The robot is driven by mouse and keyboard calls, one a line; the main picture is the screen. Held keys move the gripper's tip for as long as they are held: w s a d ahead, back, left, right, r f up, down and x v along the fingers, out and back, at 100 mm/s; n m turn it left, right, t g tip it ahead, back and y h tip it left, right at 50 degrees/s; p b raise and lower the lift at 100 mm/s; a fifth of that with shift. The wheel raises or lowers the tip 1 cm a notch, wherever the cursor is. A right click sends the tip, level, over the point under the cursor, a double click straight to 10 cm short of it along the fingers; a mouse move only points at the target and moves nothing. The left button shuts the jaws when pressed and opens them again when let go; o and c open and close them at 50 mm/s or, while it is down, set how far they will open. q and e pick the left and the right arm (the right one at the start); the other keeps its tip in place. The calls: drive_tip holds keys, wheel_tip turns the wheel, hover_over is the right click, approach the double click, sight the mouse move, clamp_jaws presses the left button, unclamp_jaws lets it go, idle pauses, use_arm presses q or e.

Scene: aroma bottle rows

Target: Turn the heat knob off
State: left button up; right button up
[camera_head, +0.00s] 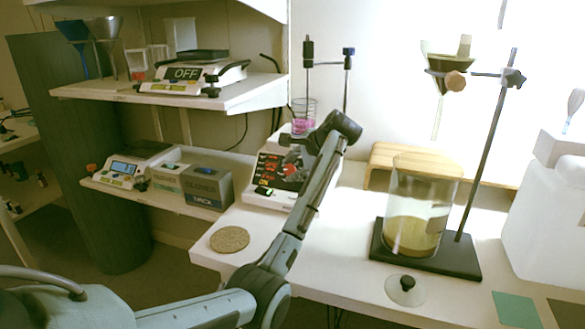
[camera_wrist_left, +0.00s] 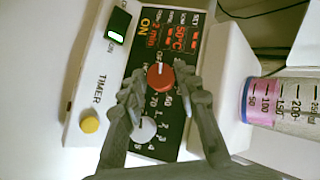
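The hot plate (camera_head: 262,200) stands on the bench with a beaker (camera_head: 303,112) of pink liquid on it. In the left wrist view its panel shows a red knob (camera_wrist_left: 160,76), a white knob (camera_wrist_left: 143,130) and a lit green switch (camera_wrist_left: 117,37). The display reads "ON", "2 min" and "50°C". My left gripper (camera_head: 300,148) is at the panel in the head view and hides part of it. In the left wrist view its fingers (camera_wrist_left: 161,80) lie close against both sides of the red knob. My right gripper is not in view.
A ring stand with a glass vessel (camera_head: 410,240) of yellow material is to the right. A cork mat (camera_head: 229,239) lies at the bench's left end. A box (camera_head: 205,188) and a balance stand on the lower shelf. A device reading "OFF" (camera_head: 186,74) is on the upper shelf.

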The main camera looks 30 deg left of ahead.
use_arm(q)
drive_tip(key=shift+o, duration=1.4)
drive_tip(key=shift+r, duration=0.1)
drive_tip(key=v, duration=1.2)
